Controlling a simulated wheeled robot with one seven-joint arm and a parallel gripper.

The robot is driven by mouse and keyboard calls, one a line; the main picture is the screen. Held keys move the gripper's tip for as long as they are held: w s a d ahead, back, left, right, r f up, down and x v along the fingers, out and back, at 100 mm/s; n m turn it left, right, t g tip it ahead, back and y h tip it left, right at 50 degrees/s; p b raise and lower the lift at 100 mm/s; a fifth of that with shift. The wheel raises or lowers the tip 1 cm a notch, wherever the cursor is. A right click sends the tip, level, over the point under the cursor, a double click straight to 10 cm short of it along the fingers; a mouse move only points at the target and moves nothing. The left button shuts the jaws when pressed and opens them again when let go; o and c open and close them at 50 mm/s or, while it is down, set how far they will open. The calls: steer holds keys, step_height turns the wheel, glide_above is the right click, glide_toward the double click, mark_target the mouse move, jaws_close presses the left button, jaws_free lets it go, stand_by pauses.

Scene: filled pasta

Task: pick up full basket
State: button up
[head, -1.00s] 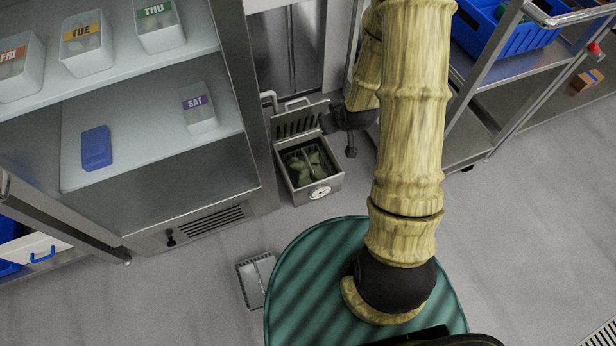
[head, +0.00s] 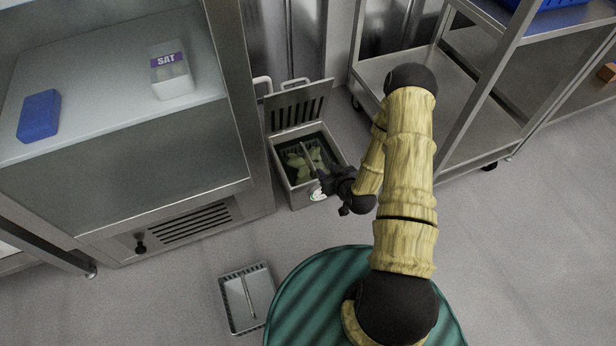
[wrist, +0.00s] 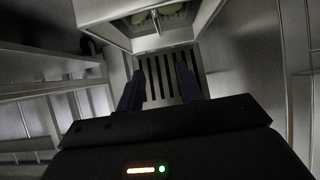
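The full basket (head: 311,152) sits inside the open metal cooker box (head: 299,196) on the floor and holds several pale green filled pasta pieces. A thin divider runs across the basket. The box's slotted lid (head: 297,112) stands raised at the back. My gripper (head: 316,178) is at the front right of the box, close to its rim, and hides part of the round gauge. In the wrist view my gripper's two fingers (wrist: 159,88) are spread apart with nothing between them. The pasta shows in part at the top of that view.
A metal cabinet (head: 160,190) stands left of the box, with a SAT container (head: 171,70) and a blue block (head: 39,116) on its shelf. A metal rack (head: 480,100) stands at the right. Open floor lies right of my base.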

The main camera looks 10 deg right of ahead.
steer(key=f+b, duration=0.1)
steer(key=f, duration=0.2)
steer(key=shift+s+f, duration=0.15)
steer(key=shift+s, duration=0.05)
steer(key=b, duration=0.7)
glide_toward(309, 158)
steer(key=x, duration=0.3)
steer(key=shift+w+d+f, duration=0.1)
steer(key=shift+w+f, duration=0.15)
steer(key=shift+f, duration=0.15)
steer(key=shift+w, duration=0.25)
